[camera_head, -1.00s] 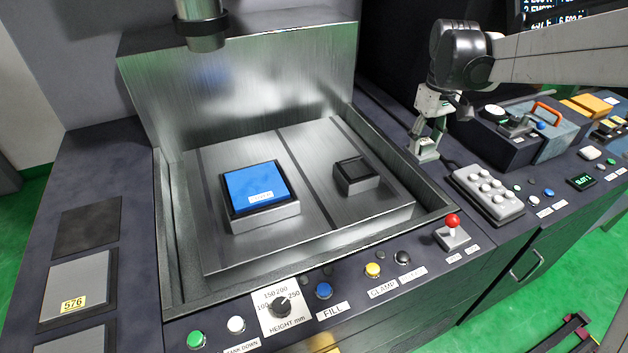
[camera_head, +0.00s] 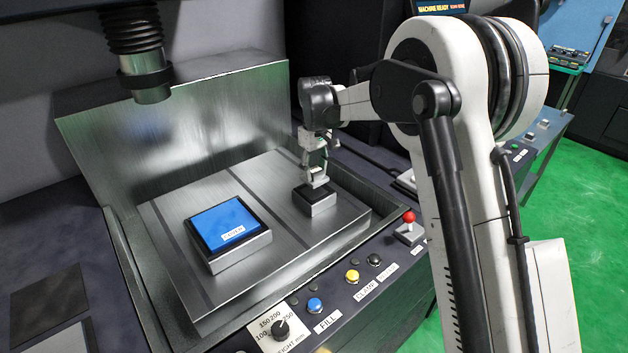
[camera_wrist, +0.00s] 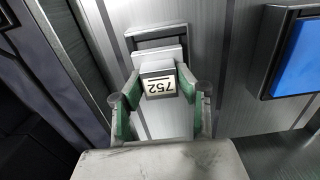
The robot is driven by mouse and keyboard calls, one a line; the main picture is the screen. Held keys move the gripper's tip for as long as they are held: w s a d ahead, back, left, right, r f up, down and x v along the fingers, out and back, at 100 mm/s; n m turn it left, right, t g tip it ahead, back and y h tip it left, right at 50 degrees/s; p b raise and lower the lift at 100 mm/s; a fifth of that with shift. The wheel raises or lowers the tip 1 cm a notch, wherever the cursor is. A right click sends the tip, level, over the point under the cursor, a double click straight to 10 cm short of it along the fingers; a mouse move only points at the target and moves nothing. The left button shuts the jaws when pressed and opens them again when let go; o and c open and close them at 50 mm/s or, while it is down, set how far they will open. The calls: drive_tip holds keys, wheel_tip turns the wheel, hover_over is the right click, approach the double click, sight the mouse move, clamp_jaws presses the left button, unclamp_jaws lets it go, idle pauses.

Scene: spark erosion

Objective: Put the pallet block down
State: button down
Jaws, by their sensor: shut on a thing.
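My gripper (camera_head: 317,177) is over the small black-topped fixture (camera_head: 315,203) on the right side of the tank's metal table. In the wrist view, my gripper (camera_wrist: 160,92) is shut on a small grey metal pallet block (camera_wrist: 158,68) with a "752" label, its green-padded fingers on either side. The fixture also shows just beyond the block in the wrist view (camera_wrist: 152,34), partly covered by it. In the head view the pallet block is small and mostly hidden by the fingers. I cannot tell whether it touches the fixture.
A larger fixture with a blue top (camera_head: 225,222) stands to the left on the metal table (camera_head: 190,283). A round machine head (camera_head: 146,80) hangs at upper left.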

sight(314, 181)
drive_tip(key=shift+w+a+f, duration=0.15)
drive_tip(key=shift+w+f, duration=0.05)
drive_tip(key=shift+f+p, duration=0.35)
drive_tip(key=shift+f, duration=1.55)
drive_tip(key=shift+f, duration=0.1)
drive_tip(key=c, duration=1.2)
unclamp_jaws()
drive_tip(key=shift+c, duration=0.2)
